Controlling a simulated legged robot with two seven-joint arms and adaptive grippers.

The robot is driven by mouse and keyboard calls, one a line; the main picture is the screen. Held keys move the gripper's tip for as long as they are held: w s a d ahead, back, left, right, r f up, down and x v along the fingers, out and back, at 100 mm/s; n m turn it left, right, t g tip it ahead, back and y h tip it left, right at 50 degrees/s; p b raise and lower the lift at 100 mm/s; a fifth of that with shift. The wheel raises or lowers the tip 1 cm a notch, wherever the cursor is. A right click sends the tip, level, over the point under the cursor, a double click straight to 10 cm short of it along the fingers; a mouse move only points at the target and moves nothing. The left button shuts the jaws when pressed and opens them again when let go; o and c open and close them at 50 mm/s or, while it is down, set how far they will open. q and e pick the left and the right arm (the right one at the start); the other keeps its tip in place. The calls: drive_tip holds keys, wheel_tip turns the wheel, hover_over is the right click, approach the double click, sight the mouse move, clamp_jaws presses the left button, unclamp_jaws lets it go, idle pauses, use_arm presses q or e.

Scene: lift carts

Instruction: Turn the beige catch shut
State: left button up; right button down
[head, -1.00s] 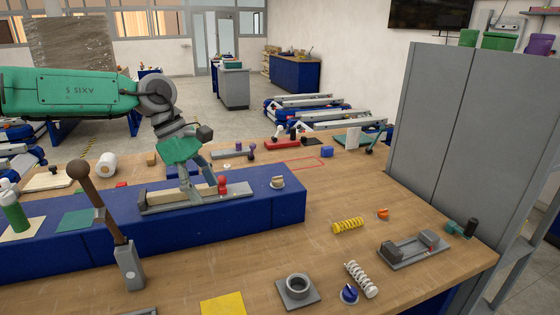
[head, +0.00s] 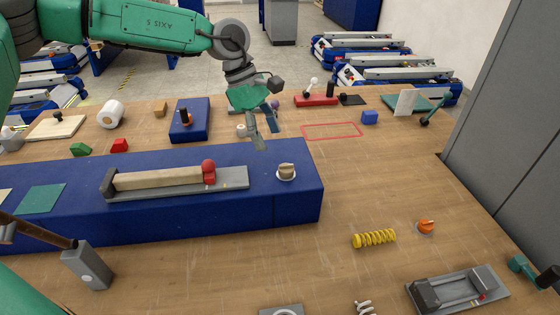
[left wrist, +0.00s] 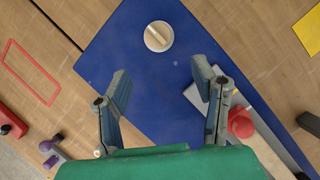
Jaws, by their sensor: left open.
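The beige catch (head: 286,171) is a small raised grip on a pale round base, on top of the blue block (head: 262,190) near its right end. It also shows in the left wrist view (left wrist: 158,37), its grip lying slantwise across the disc. My left gripper (head: 265,130) is open and empty, above and a little behind the catch in the head view. In the left wrist view its two fingers (left wrist: 161,75) are spread, with the catch just beyond the tips and apart from them. My right gripper is not in view.
A grey fixture (head: 235,180) with a wooden bar and red knob lies on the block left of the catch. The wooden table right of the block is mostly clear.

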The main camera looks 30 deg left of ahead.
sight(285, 163)
use_arm(q)
drive_tip(key=d+f, duration=0.1)
drive_tip(key=f, duration=0.1)
drive_tip(key=d+f, duration=0.4)
drive_tip(key=shift+w+d+p, duration=0.2)
drive_tip(key=shift+w+p, duration=0.05)
drive_tip(key=shift+p, duration=0.1)
drive_tip(key=shift+d+f, duration=0.1)
drive_tip(key=shift+f, duration=0.25)
drive_tip(key=shift+a+f, duration=0.75)
drive_tip(key=shift+a, duration=0.4)
drive_tip(key=shift+d+r, duration=0.1)
drive_tip(key=shift+d, duration=0.5)
drive_tip(key=c, duration=1.1)
drive_tip(key=shift+d+r, duration=0.1)
drive_tip(key=shift+d, duration=0.3)
drive_tip(key=shift+w+a, duration=0.1)
drive_tip(key=shift+a, duration=0.25)
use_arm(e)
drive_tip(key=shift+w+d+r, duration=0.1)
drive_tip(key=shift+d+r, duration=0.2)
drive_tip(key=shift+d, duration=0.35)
